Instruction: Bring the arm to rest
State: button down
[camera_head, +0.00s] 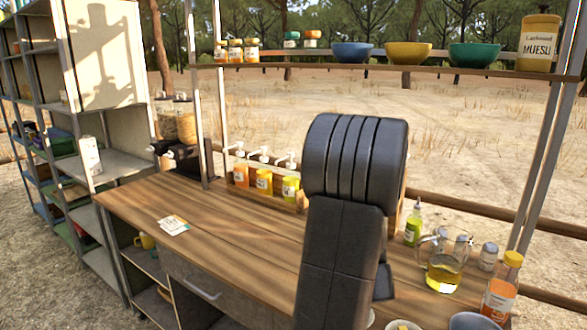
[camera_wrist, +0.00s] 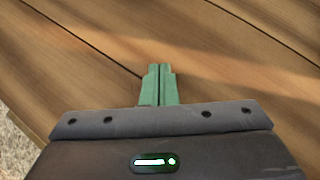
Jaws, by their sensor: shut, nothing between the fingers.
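My gripper (camera_wrist: 159,72) shows in the wrist view with its two green fingers together and nothing between them. Below it in that view is bare wooden counter (camera_wrist: 70,65); the gap between fingertips and wood is hard to judge. In the head view my dark arm stands folded upright in front of the counter (camera_head: 240,222), right of the middle. It covers part of the counter and the back rail, and my gripper cannot be seen there.
Cards (camera_head: 173,225) lie on the left counter. Bowls (camera_head: 409,53) and a muesli jar (camera_head: 538,44) stand on the upper shelf. The middle-left counter is clear.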

jog(key=p+v, duration=0.3)
jog(key=v, duration=0.7)
jog(key=shift+s, duration=0.3)
jog(key=shift+w+a+f+n, duration=0.15)
jog(key=shift+w+a+n, duration=0.05)
jog(key=shift+n, duration=0.7)
jog(key=shift+f+y, duration=0.1)
jog(key=shift+y, duration=0.2)
